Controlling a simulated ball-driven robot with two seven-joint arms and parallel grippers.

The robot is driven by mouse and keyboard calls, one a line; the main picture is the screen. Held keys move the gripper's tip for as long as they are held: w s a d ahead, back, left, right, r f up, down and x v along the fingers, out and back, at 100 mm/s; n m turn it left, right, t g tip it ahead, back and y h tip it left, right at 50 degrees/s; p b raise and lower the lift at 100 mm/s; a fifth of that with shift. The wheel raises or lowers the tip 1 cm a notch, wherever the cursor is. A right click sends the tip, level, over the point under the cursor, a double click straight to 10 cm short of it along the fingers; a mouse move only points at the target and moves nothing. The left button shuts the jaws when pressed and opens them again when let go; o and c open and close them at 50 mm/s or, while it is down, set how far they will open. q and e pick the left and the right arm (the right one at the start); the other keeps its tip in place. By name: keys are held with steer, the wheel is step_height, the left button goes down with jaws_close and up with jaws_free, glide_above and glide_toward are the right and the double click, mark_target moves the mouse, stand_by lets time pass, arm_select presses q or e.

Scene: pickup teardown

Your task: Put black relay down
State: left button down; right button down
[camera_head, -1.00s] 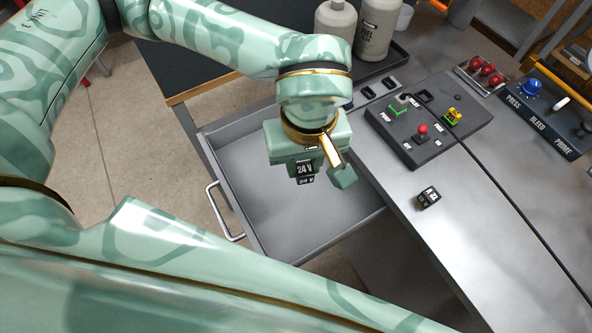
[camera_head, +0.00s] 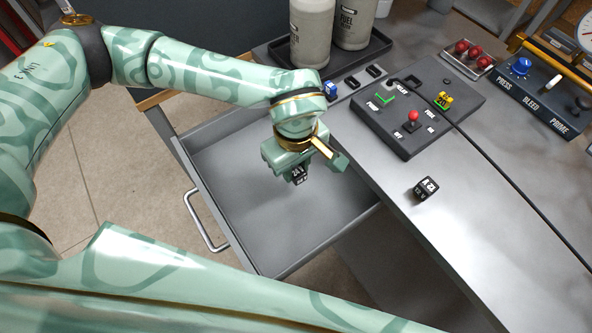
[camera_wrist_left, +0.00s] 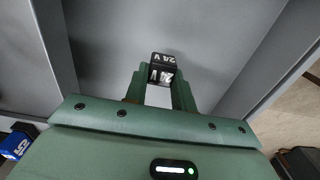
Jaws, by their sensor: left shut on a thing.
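The black relay (camera_head: 299,176), a small cube marked 24 V, is held between the fingers of my left gripper (camera_head: 303,168). In the left wrist view the black relay (camera_wrist_left: 162,69) sits at the fingertips with its white lettering showing. My left gripper is shut on it, inside the outline of the open grey drawer (camera_head: 235,215). I cannot tell whether the relay touches the drawer floor. A second black cube with white lettering (camera_head: 426,188) lies on the bench to the right. My right gripper is not in view.
The drawer is otherwise empty where I see it. On the grey bench (camera_head: 480,240) stand a dark panel with a red-topped lever (camera_head: 413,117), a blue block (camera_head: 330,89), a cable and a switch box (camera_head: 545,90). Two bottles (camera_head: 312,35) stand in a tray behind.

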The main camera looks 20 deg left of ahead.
mark_target(295, 173)
arm_select(q)
steer(key=shift+w+a+f, duration=0.15)
steer(key=shift+w+f, duration=0.3)
steer(key=shift+f, duration=0.1)
steer(key=shift+w+f+b, duration=0.15)
steer(key=shift+f+b, duration=0.2)
steer(key=shift+f, duration=0.55)
steer(key=shift+w+f+b, duration=0.1)
steer(key=shift+f+b, duration=0.25)
steer(key=shift+f, duration=0.5)
steer(key=shift+s+f, duration=0.1)
steer(key=c, duration=1.2)
jaws_free()
steer(key=shift+o, duration=0.2)
step_height(295, 173, up, 12)
steer(key=p, duration=0.3)
